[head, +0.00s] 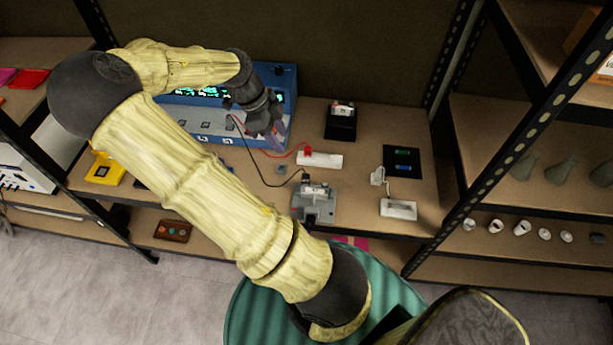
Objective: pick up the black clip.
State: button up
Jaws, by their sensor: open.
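A black wire runs from the blue instrument (212,140) to a grey metal fixture (316,207) near the table's front edge. A small dark part at the wire's end, on top of the fixture, looks like the black clip (305,179); it is too small to make out clearly. A red wire leads to a red clip (308,151) on a white block (320,160). My gripper (275,137) is open in front of the instrument's right side, up and left of the fixture and apart from it. Its fingertips are partly hidden by its own dark body.
A black box (341,122) stands behind the white block. A dark panel (402,161) and a white plug with a power strip (398,209) lie to the right. A yellow device (104,171) is at the left. Shelf posts stand on the right; my arm covers the table's left middle.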

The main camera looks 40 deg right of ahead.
jog(key=shift+d, duration=0.1)
send_near(305, 176)
jog(key=x, duration=0.5)
jog(key=shift+w+d+f, duration=0.1)
jog(key=shift+w+d, duration=0.05)
jog(key=shift+w, duration=0.05)
dwell(0.4)
jog(key=x, duration=0.5)
jog(key=shift+s+p, duration=0.2)
jog(key=shift+p, duration=0.2)
jog(key=shift+c, duration=0.2)
grip_shut()
